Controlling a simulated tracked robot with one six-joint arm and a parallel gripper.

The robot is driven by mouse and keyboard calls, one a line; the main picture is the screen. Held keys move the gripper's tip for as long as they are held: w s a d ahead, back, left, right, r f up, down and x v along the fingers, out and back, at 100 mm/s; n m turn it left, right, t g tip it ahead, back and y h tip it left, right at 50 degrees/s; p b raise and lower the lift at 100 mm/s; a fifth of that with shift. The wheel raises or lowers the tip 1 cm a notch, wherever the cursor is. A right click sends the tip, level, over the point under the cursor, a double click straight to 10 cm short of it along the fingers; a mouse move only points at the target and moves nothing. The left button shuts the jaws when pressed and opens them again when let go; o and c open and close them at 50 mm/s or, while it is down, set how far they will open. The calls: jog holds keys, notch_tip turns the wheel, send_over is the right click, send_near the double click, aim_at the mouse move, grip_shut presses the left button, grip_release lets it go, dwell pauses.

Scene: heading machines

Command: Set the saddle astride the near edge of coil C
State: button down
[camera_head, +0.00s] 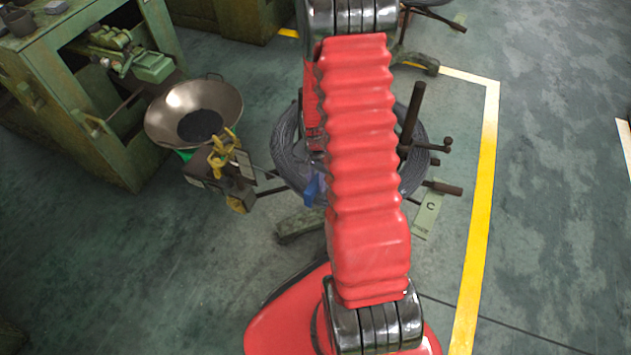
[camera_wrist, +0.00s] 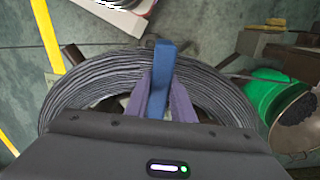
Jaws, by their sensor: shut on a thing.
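Coil C (camera_head: 288,165) is a thick ring of dark grey wire on a stand. A green plate (camera_head: 429,214) marked C lies on the floor at its near right. In the wrist view the coil (camera_wrist: 85,85) arches across the picture. The blue saddle (camera_wrist: 165,52) sits between the purple fingers of my gripper (camera_wrist: 161,80), which is shut on it. The saddle overlaps the coil's band in the wrist view. In the head view the saddle (camera_head: 312,190) shows at the coil's near edge, left of my red arm. I cannot tell whether it touches or straddles the wire.
A metal pan (camera_head: 165,110) stands left of the coil, beside a green machine (camera_head: 70,90). A small stand with yellow parts (camera_head: 220,155) is between pan and coil. Dark bars stick out around the coil. A yellow floor line (camera_head: 482,200) runs on the right, with clear floor beyond.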

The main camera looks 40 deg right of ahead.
jog(key=c, duration=1.4)
grip_release()
jog(key=shift+c, duration=0.2)
jog(key=shift+w+r, duration=0.1)
jog(key=shift+r, duration=0.7)
notch_tip(320, 180, up, 12)
jog(key=shift+r, duration=0.15)
notch_tip(320, 180, up, 7)
dwell(0.5)
dwell(0.6)
